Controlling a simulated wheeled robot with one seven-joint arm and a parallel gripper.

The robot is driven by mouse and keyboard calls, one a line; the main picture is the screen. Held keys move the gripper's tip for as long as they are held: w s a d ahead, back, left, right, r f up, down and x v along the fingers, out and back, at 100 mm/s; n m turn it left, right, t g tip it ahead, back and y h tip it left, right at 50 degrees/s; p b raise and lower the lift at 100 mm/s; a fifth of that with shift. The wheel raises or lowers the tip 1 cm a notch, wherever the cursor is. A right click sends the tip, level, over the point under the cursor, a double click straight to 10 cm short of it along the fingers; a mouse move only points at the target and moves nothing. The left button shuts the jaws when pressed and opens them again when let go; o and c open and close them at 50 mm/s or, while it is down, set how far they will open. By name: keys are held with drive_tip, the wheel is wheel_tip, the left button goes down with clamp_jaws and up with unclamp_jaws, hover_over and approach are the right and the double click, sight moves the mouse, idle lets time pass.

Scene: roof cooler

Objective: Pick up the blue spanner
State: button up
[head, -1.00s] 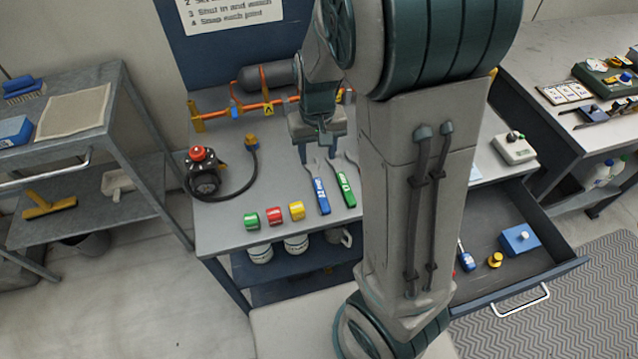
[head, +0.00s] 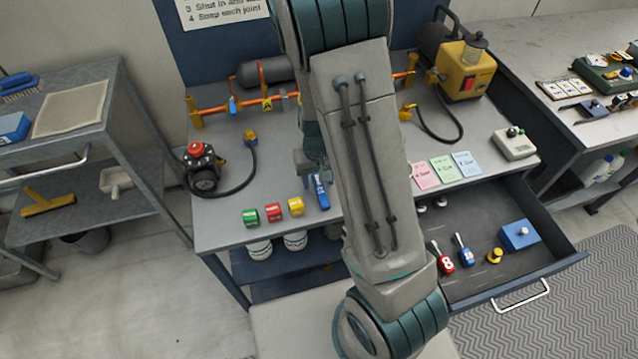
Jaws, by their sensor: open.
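The blue spanner (head: 321,194) lies on the workbench (head: 228,222). Its blue handle shows near the bench's front edge, and its far end is hidden by my gripper and arm. My gripper (head: 314,168) is open, at the far end of the blue handle. It is partly covered by my arm, and I cannot tell whether it touches the spanner. The green spanner is hidden behind my arm.
Green, red and yellow tape rolls (head: 273,215) sit just left of the spanner. A gauge with a red knob (head: 203,168) and a hose stand further left. An open drawer (head: 480,290) juts out at the right. A yellow machine (head: 461,72) stands at the back right.

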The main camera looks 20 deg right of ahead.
drive_tip(key=shift+f, duration=0.2)
clamp_jaws()
drive_tip(key=shift+r, duration=0.15)
